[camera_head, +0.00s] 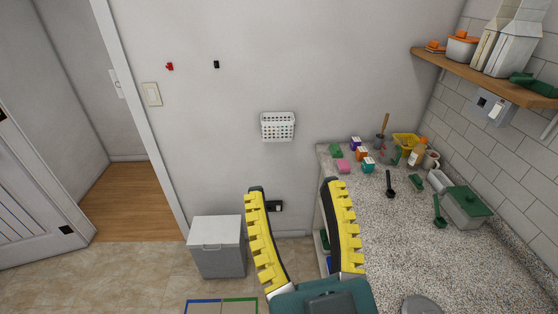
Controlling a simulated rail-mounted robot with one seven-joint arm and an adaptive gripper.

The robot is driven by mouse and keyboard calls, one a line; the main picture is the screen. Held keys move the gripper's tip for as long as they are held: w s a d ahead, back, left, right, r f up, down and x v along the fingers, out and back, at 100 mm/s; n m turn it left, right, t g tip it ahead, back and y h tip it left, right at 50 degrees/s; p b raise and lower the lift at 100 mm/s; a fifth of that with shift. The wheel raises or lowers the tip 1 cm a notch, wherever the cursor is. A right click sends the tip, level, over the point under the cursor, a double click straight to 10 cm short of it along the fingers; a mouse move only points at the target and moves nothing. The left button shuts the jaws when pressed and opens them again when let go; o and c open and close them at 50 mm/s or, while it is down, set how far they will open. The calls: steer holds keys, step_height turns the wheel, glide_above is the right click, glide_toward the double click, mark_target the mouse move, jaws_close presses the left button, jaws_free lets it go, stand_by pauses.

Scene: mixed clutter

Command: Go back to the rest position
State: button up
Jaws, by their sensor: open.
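My gripper (300,190) rises from the bottom middle of the picture, with two yellow ridged fingers on a dark teal body. The right finger overlaps the left side of the counter in the picture. The left finger shows in front of the wall and floor, to the right of a grey bin.
A speckled counter (390,245) at right bears small boxes, bottles, utensils and a green-lidded container (466,206). A shelf (490,78) hangs above it. A doorway opens at left.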

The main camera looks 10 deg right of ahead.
step_height(320, 180, up, 22)
steer(key=p, duration=2.1)
